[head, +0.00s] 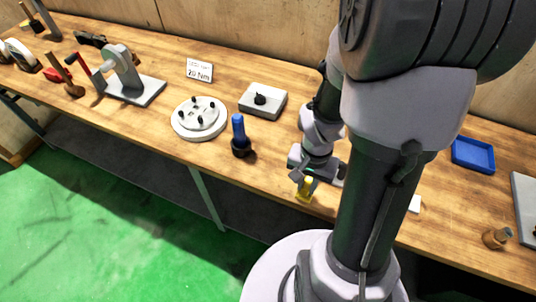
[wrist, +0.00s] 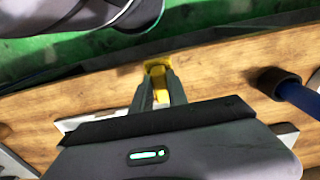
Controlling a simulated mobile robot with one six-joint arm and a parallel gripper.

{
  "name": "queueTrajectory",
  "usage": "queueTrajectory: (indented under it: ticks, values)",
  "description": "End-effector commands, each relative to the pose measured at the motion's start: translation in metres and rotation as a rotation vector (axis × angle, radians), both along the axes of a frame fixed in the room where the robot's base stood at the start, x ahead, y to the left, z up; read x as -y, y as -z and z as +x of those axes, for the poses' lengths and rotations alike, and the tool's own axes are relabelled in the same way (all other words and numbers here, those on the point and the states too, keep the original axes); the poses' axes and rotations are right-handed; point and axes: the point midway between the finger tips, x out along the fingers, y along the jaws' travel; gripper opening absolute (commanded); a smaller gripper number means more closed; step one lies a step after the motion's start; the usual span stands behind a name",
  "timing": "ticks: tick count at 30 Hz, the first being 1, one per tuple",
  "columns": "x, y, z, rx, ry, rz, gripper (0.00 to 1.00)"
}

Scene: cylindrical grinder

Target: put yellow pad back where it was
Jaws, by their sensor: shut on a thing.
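The yellow pad (head: 306,188) is at my gripper (head: 303,181), near the front edge of the wooden bench. In the wrist view the yellow pad (wrist: 158,75) sits between the fingertips, and my gripper (wrist: 155,95) is shut on it. The pad is close to the bench top; I cannot tell whether it touches the wood. Part of it is hidden by the fingers.
A blue-handled tool in a dark holder (head: 240,136) stands left of my gripper. A round plate with pegs (head: 199,119), a grey block with a black knob (head: 263,100) and a "20 Nm" sign (head: 199,71) are farther off. A blue tray (head: 473,155) lies right.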

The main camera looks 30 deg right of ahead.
Motion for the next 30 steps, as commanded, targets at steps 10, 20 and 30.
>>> queueTrajectory:
  ticks: [10, 20, 30]
  values:
    - [-0.013, 0.013, 0.107, 0.006, -0.010, -0.001, 0.00]
    - [-0.019, 0.022, 0.158, 0.002, -0.005, 0.001, 0.00]
    - [-0.019, 0.050, 0.157, 0.004, -0.004, 0.003, 0.00]
